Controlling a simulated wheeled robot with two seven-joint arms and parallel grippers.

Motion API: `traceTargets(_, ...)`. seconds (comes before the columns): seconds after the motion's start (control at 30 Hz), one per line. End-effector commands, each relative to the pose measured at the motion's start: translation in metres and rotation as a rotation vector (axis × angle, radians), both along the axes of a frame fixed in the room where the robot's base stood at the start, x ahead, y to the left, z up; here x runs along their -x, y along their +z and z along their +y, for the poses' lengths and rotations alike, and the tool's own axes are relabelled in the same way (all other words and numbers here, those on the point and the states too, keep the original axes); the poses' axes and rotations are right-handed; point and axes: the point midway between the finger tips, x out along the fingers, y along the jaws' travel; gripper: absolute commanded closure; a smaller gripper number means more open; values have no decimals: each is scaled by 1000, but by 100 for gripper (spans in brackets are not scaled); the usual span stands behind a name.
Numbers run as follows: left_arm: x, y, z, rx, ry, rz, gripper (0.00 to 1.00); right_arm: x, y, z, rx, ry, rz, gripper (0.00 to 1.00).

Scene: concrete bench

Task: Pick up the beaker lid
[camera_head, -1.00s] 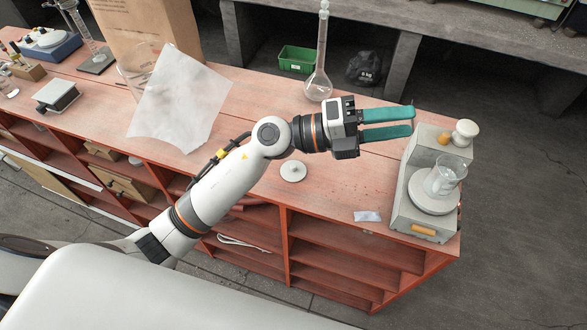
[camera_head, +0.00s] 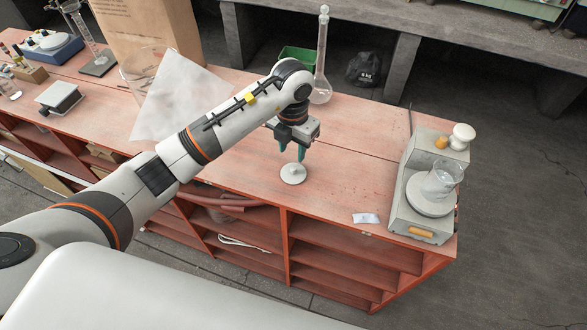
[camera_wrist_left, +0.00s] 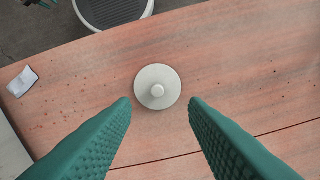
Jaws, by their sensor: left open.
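The beaker lid (camera_head: 293,173) is a pale round disc with a small knob, lying flat on the reddish wooden bench top. It also shows in the left wrist view (camera_wrist_left: 157,87), ahead of and between the two green fingertips. My left gripper (camera_head: 292,154) points down just above and behind the lid in the head view. Its fingers are apart with nothing between them, as the left wrist view (camera_wrist_left: 160,103) shows. A clear glass beaker (camera_head: 442,179) stands on the grey hotplate device (camera_head: 408,205) at the right end. My right gripper is not in view.
A white packet (camera_head: 366,218) lies near the front edge. A translucent sheet (camera_head: 180,105) and paper bag (camera_head: 150,28) stand left.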

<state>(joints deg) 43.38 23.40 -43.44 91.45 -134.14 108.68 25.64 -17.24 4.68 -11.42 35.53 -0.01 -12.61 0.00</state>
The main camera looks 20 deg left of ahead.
Motion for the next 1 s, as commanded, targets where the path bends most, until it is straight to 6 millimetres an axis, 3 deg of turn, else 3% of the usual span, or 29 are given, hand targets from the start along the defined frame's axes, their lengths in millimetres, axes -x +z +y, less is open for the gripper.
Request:
traceTargets(0.27,1,-22,-2,3,-1,3,60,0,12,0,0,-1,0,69)
traceTargets(0.53,3,-61,-2,4,-1,2,60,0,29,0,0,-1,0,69)
traceTargets(0.83,2,-69,-2,4,-1,-2,60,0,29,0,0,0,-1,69)
traceTargets(1.0,2,-69,-2,4,-2,-2,86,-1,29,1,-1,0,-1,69)
